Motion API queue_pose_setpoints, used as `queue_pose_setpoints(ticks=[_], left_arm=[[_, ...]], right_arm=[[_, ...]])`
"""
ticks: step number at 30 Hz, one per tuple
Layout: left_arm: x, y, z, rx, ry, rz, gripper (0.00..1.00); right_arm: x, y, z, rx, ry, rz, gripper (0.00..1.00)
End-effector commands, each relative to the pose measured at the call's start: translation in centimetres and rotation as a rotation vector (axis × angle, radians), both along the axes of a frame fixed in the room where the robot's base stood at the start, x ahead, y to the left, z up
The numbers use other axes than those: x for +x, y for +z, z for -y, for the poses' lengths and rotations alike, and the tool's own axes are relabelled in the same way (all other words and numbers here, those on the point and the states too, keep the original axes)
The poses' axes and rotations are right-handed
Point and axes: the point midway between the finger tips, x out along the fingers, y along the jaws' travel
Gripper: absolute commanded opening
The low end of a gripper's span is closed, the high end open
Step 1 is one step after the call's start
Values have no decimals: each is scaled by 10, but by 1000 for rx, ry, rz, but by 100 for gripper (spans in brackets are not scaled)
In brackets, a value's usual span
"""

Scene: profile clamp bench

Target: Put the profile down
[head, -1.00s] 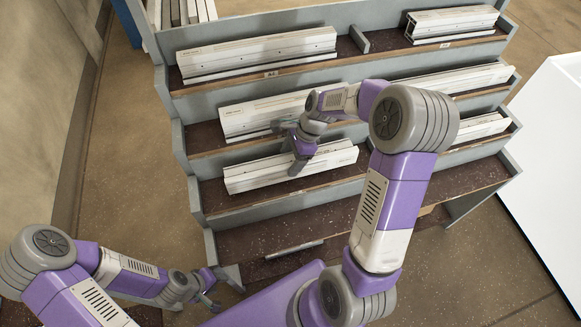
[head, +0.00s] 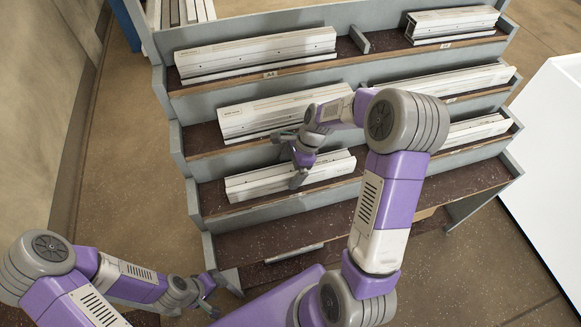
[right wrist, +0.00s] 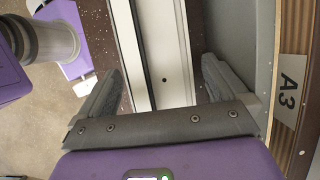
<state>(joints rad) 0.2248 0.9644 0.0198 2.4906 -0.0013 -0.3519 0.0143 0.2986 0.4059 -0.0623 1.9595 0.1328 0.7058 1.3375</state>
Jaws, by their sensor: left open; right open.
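A white profile (head: 255,184) lies lengthwise along the second-lowest tier of the stepped rack in the head view. It also shows in the right wrist view (right wrist: 152,45), running between the fingers. My right gripper (head: 299,174) is over the profile's middle to right part. Its fingers (right wrist: 163,82) are open, one on each side of the profile, with a gap visible beside it. The gripper partly hides the profile in the head view. My left gripper (head: 212,292) is open and empty, low at the left, by the rack's lower left corner.
The grey rack (head: 178,150) holds more white profiles (head: 260,52) on its upper tiers. A label reading A3 (right wrist: 288,93) is on the shelf edge in the right wrist view. The lowest tier (head: 330,222) is largely bare. A white surface (head: 550,150) stands at the right.

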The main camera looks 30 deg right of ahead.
Motion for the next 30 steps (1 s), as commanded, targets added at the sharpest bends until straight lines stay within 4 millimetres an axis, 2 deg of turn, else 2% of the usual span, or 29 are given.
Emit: queue_pose_setpoints(ticks=[5,15,21,25,30], left_arm=[[0,4,0,0,0,0,43],[0,31,0,0,0,0,43],[0,41,0,0,0,0,43],[0,43,0,0,0,0,43],[0,43,0,0,0,0,43]], right_arm=[[0,9,3,-2,-1,2,100],[-6,74,28,-1,-3,4,100],[-9,103,40,0,-1,2,100],[-10,112,44,0,-1,2,100],[-11,114,45,0,0,0,100]])
